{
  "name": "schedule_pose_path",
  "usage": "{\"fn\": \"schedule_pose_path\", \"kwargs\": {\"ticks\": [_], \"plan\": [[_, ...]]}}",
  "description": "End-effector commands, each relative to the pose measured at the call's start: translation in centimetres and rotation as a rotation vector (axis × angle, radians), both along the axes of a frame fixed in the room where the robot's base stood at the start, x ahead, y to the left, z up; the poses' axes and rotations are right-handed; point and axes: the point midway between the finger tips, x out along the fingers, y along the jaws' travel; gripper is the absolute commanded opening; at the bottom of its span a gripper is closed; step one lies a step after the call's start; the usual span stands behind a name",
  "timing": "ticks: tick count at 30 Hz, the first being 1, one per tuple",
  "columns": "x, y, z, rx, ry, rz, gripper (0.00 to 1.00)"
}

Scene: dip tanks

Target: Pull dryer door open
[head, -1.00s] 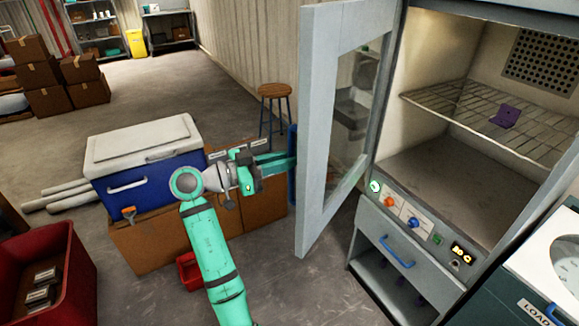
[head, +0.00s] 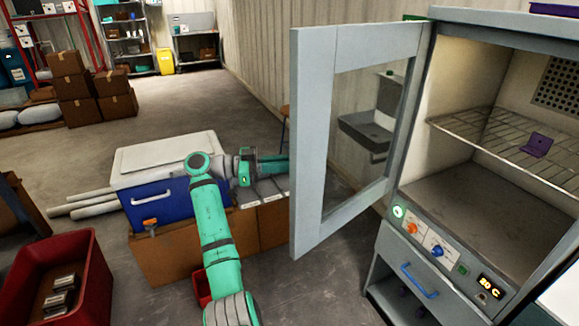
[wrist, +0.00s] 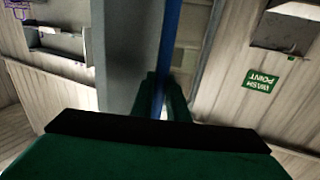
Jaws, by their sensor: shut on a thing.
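The dryer door (head: 308,150) is a grey frame with a glass pane. It stands wide open, out to the left of the dryer (head: 405,180). My green gripper (head: 272,168) is at the door's free edge, on its outer side. In the head view the door hides the fingertips and the handle. In the wrist view my gripper's fingers (wrist: 162,98) are shut around the blue upright handle (wrist: 167,45), beside the grey door face (wrist: 128,45).
The dryer holds a wire shelf (head: 492,138) with a purple item (head: 536,145). A blue-and-white cooler (head: 165,165) on cardboard boxes stands behind my arm. A red bin (head: 90,275) is at lower left. A wall sink (head: 365,135) shows through the glass.

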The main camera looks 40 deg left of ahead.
Motion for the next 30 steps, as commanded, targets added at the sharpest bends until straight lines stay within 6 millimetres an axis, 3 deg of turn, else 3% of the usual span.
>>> {"fn": "schedule_pose_path", "kwargs": {"ticks": [17,18,20,30], "plan": [[0.41,0.06,-0.09,0.001,0.002,-0.015,0.0],[0.39,0.08,-0.09,0.001,0.002,-0.015,0.21],[0.39,0.1,-0.08,0.0,0.001,-0.014,0.33],[0.15,0.41,-0.02,0.0,0.0,-0.012,0.33]]}}
